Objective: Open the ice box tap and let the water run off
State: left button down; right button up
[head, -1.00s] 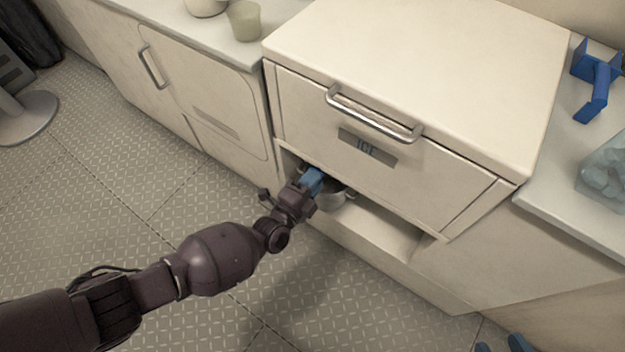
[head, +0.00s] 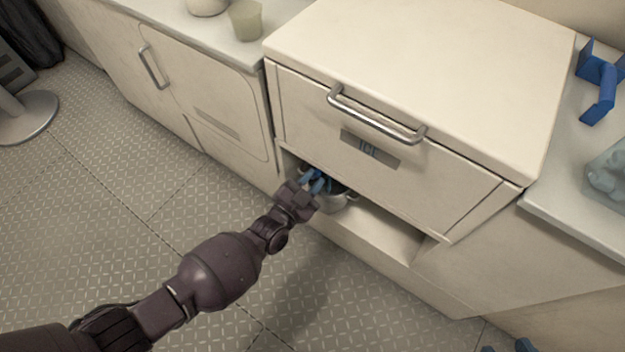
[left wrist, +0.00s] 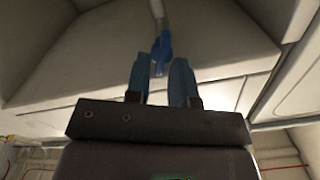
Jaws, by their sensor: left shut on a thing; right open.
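The cream ice box (head: 420,60) has a front handle and an ICE label. Below its front is an open recess with a grey metal pot (head: 336,202) partly hidden by my gripper. My left gripper (head: 312,182) reaches into the recess from the left. In the left wrist view, the blue tap (left wrist: 162,48) hangs on a pale pipe under the box. My left gripper's blue fingers (left wrist: 160,82) are on either side of the tap's lower end, shut on it. No running water can be made out. My right gripper (head: 506,347) barely shows at the bottom edge, open and empty.
A blue scoop-like thing (head: 601,85) and a clear bag of lumps (head: 608,175) lie on the right counter. A pale cup (head: 246,20) stands on the left counter. A cabinet door with handle (head: 151,68) is left of the ice box. The floor (head: 130,240) in front is clear.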

pick_arm(q)
jog(key=n, duration=0.4)
jog(key=shift+w+a+n, duration=0.1)
jog(key=shift+a+n, duration=0.05)
jog(key=shift+n, duration=0.15)
dwell(0.5)
jog(key=c, duration=1.1)
grip_release()
jog(key=shift+r, duration=0.1)
jog(key=shift+s+a, duration=0.2)
jog(key=p+v, duration=0.2)
jog(key=v, duration=0.8)
jog(key=shift+s+p, duration=0.15)
jog(key=shift+p, duration=0.2)
pick_arm(e)
jog(key=shift+s+a+f+n+g, duration=0.15)
jog(key=shift+a+n+g, duration=0.15)
jog(key=shift+g, duration=0.3)
